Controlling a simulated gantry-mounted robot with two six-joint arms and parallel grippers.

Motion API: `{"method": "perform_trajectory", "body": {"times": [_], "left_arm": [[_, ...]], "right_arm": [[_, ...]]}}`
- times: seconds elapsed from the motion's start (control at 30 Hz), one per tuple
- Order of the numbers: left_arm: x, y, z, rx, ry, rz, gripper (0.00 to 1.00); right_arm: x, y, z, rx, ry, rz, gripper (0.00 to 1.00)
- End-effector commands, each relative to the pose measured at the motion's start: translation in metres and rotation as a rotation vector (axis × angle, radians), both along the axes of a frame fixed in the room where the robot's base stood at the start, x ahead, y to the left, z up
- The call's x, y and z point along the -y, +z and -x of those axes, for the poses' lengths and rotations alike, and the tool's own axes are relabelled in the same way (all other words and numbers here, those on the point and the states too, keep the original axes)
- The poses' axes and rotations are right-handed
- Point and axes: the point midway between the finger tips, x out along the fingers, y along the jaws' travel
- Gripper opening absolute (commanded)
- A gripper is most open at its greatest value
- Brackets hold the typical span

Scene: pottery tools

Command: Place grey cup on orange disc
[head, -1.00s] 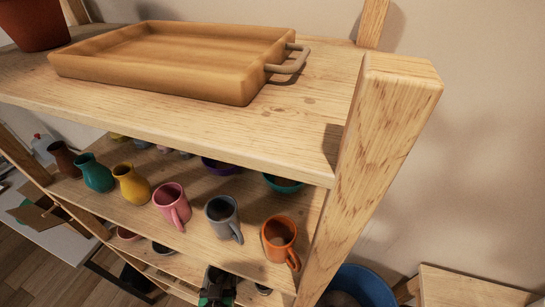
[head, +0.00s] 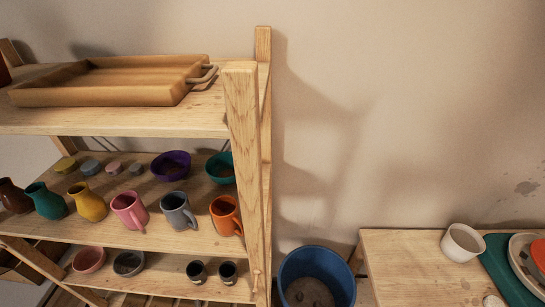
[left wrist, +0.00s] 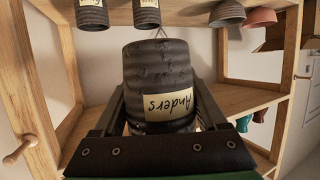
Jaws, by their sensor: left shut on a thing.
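In the left wrist view, my left gripper (left wrist: 163,118) is shut on a dark grey ribbed cup (left wrist: 155,62) with a paper label reading "Anders". The label and the shelf scene appear upside down in this view. The fingers lie on both sides of the cup. Neither gripper shows in the head view. At the right edge of the head view, a small orange round piece (head: 539,254) lies on a pale plate on the table; it is cut off, so I cannot tell its full shape.
Two similar dark cups (head: 212,272) stand on the lower shelf beside bowls. Coloured mugs and jugs line the shelf above. A wooden post (head: 243,150) bounds the rack. A blue bin (head: 317,277) stands between rack and table (head: 400,265). A white cup (head: 462,243) sits near a green board.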

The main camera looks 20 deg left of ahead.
Motion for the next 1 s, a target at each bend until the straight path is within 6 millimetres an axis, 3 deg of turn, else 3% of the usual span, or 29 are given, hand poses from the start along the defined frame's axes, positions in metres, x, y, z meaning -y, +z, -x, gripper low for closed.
{"method": "perform_trajectory", "body": {"times": [0.03, 0.23, 0.37, 0.53, 0.63, 0.8, 1.0], "left_arm": [[-0.004, 0.018, 0.002, 0.001, 0.009, -0.001, 0.05], [-0.015, 0.063, 0.010, 0.003, 0.042, 0.000, 0.05], [-0.013, 0.101, 0.013, 0.002, 0.038, 0.000, 0.05], [0.008, 0.167, 0.010, 0.003, -0.078, 0.001, 0.05], [0.034, 0.216, 0.002, 0.009, -0.240, 0.003, 0.05], [0.071, 0.246, -0.010, 0.011, -0.471, 0.004, 0.06], [0.096, 0.269, -0.016, 0.009, -0.648, 0.000, 0.06]], "right_arm": [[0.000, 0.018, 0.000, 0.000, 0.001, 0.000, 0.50], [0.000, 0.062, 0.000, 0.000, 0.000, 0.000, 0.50], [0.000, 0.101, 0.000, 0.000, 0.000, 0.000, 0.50], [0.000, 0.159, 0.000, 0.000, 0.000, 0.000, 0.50], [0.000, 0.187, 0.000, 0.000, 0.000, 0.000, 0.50], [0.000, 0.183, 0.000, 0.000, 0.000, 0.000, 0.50], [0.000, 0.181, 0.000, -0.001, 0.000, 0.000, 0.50]]}}
